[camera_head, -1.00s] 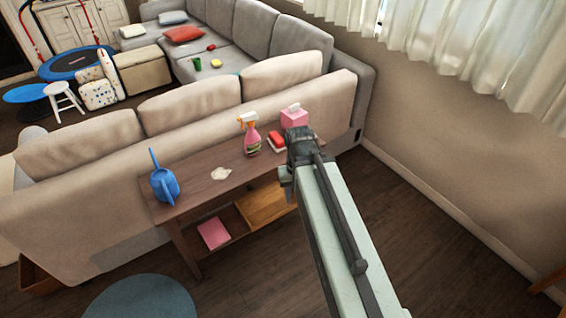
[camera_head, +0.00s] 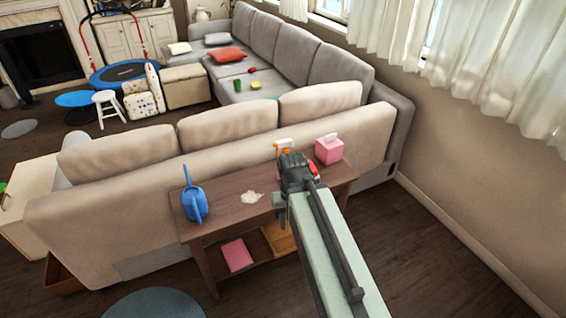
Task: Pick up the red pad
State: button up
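A red pad (camera_head: 315,170) lies on the dark wooden console table (camera_head: 232,217) behind the sofa. Only a small part of it shows, just right of my gripper, which hides the rest. My gripper (camera_head: 291,160) is over the right half of the table in the picture, seen from behind. I cannot tell its height above the table or whether it touches anything. Its fingertips are hidden, so I cannot see if they are open or shut.
A pink tissue box (camera_head: 329,152) stands right of the pad. A spray bottle's orange top (camera_head: 284,146) shows behind my gripper. A blue watering can (camera_head: 194,202) and a pale patch (camera_head: 252,197) are on the table's left. The sofa (camera_head: 150,185) borders the table's far side.

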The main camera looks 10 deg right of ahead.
aim_at(314, 169)
jog(key=u, duration=0.4)
jog(key=i, duration=1.1)
jog(key=u, duration=0.2)
